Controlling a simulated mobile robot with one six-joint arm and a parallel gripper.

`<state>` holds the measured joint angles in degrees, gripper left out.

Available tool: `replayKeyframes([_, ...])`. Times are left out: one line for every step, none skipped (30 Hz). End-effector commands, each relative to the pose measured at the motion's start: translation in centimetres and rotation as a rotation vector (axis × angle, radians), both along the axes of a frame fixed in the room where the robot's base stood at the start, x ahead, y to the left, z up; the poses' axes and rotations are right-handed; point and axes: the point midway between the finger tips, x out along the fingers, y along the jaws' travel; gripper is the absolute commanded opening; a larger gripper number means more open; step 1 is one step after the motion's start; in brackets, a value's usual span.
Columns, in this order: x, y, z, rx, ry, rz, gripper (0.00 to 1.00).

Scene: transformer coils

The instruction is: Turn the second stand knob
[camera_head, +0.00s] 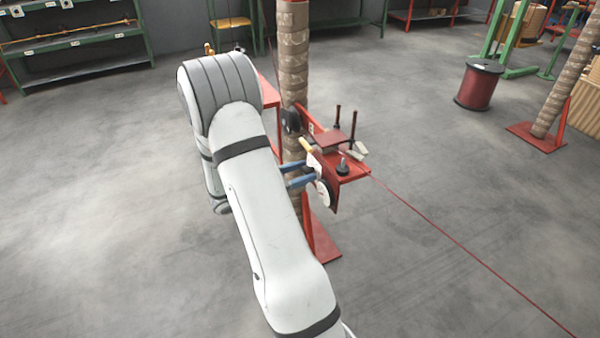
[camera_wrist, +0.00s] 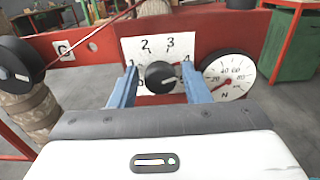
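A black round knob (camera_wrist: 160,77) sits on a white dial plate (camera_wrist: 150,48) numbered 1 to 4 in the wrist view. A pale mark shows on the knob's face, but I cannot tell which number it points to. The plate is fixed to a red stand (camera_wrist: 100,30). My gripper (camera_wrist: 159,75) is open, with one blue finger on each side of the knob. A gap shows between the knob and each finger. In the head view my gripper (camera_head: 312,172) reaches the red stand (camera_head: 352,170) from the left; the knob is hidden there.
A white gauge (camera_wrist: 229,80) marked N sits just right of the right finger. A black wheel (camera_wrist: 15,65) with a red wire is at the left. In the head view a wrapped column (camera_head: 293,55) stands behind, and a red wire (camera_head: 450,235) crosses the open floor.

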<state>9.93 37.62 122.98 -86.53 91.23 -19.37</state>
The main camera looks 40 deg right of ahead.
Motion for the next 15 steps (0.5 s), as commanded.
replayKeyframes([0.0, 0.02, 0.01, 0.0, 0.0, 0.0, 0.39])
replayKeyframes([0.0, 0.02, 0.01, 0.0, 0.0, 0.0, 0.36])
replayKeyframes([0.01, 0.03, 0.01, 0.0, 0.0, 0.0, 0.33])
replayKeyframes([0.01, 0.03, 0.01, 0.0, 0.0, 0.0, 0.3])
replayKeyframes([0.02, 0.03, 0.01, 0.0, 0.0, 0.0, 0.28])
replayKeyframes([0.02, 0.04, 0.01, 0.0, 0.0, 0.0, 0.25])
replayKeyframes([0.02, 0.04, 0.01, 0.0, 0.0, 0.0, 0.22])
replayKeyframes([0.02, 0.04, 0.01, 0.0, 0.0, 0.0, 0.2])
replayKeyframes([0.02, 0.05, 0.01, 0.0, 0.0, 0.0, 0.17])
replayKeyframes([0.02, 0.05, 0.01, 0.0, 0.0, 0.001, 0.14])
replayKeyframes([0.03, 0.05, 0.01, 0.0, 0.0, 0.001, 0.12])
replayKeyframes([0.03, 0.05, 0.01, 0.0, 0.0, 0.001, 0.08])
replayKeyframes([0.03, 0.05, 0.01, 0.0, 0.0, 0.001, 0.08])
replayKeyframes([0.04, 0.06, 0.01, 0.0, -0.002, 0.001, 0.08])
replayKeyframes([0.04, 0.06, 0.0, -0.002, -0.01, 0.001, 0.08])
